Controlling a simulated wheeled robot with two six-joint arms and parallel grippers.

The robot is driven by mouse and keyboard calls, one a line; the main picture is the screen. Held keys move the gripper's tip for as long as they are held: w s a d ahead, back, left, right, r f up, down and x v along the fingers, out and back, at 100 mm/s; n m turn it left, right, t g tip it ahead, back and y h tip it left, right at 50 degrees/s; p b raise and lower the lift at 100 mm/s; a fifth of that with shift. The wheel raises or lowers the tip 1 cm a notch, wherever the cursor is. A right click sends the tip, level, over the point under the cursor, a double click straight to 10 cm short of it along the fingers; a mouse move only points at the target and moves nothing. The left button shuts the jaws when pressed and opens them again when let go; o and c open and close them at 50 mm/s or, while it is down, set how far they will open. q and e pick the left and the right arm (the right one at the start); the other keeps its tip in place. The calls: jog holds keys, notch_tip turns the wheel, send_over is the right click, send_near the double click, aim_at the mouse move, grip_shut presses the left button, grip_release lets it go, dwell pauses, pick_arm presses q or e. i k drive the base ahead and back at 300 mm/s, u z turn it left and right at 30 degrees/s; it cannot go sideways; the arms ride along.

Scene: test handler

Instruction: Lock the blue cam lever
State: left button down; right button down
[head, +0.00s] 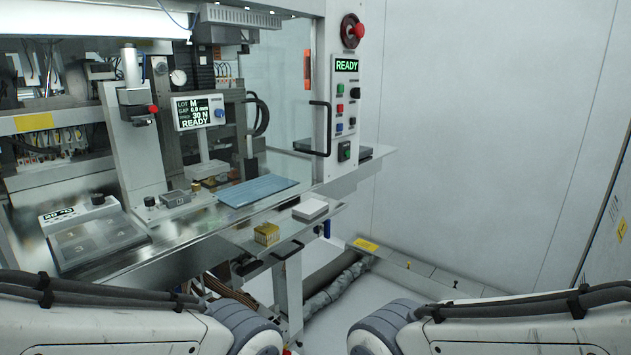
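The lower shelf (336,212) carries a white block (310,210) and a yellow-brown box (266,234). Above lies a blue mat (257,191) on the machine's deck. A black door handle (321,128) sticks out. Open floor lies right of the machine, before a low floor rail (420,268).

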aim_at(325, 227)
jog(key=z, duration=0.05)
jog(key=i, duration=0.9)
jog(key=z, duration=0.1)
